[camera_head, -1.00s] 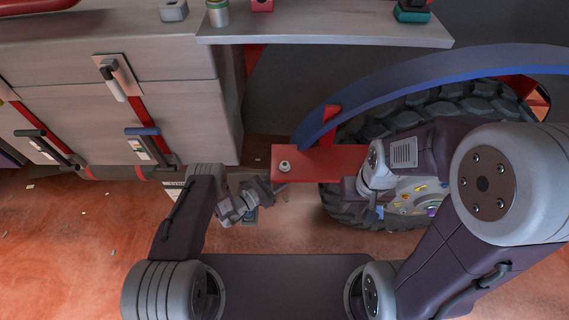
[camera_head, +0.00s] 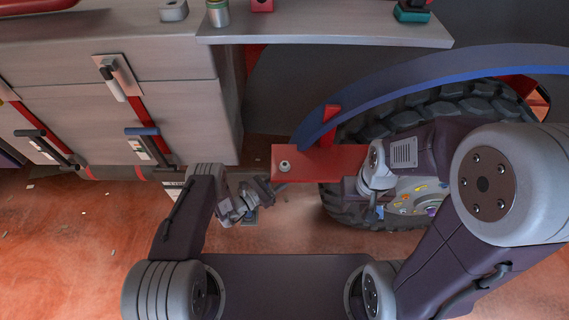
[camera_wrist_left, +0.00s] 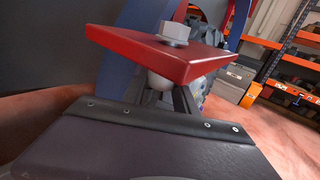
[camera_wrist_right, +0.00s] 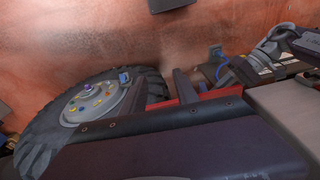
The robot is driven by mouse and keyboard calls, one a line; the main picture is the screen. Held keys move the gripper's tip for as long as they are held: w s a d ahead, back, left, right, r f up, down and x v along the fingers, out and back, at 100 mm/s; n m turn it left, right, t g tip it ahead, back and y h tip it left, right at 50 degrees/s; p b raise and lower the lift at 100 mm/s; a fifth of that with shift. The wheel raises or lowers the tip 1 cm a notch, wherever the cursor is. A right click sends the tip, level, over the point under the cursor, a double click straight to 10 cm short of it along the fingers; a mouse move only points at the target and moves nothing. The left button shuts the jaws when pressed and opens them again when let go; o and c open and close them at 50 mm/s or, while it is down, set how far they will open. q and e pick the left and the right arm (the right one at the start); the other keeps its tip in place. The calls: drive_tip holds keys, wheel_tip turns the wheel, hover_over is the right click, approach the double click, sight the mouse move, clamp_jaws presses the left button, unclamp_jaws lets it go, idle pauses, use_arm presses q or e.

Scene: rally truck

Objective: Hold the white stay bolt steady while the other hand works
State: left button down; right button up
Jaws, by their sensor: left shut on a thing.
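The white stay bolt (camera_wrist_left: 175,33) sits through a red plate (camera_wrist_left: 140,48), its hex head on top and a pale rounded end below. In the head view, the bolt head (camera_head: 285,167) shows on the plate near its left end. My left gripper (camera_wrist_left: 166,94) is under the plate, its fingers shut on the bolt's lower end. It also shows in the head view (camera_head: 272,188), beside the plate's lower left corner. My right gripper (camera_wrist_right: 160,84) has its two fingers apart with nothing seen between them, near the wheel. In the head view my right arm hides much of it.
A big tyre (camera_head: 455,100) with a grey hub (camera_head: 405,203) carrying coloured marks stands right of the plate. A blue curved bar (camera_head: 420,85) arches above. A grey cabinet (camera_head: 190,105) with handles is at left, with a shelf (camera_head: 330,28) above. Orange racks (camera_wrist_left: 285,50) stand farther off.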

wheel_tip(320, 180, up, 12)
drive_tip(key=s, duration=0.1)
drive_tip(key=shift+s, duration=0.15)
drive_tip(key=shift+d, duration=0.1)
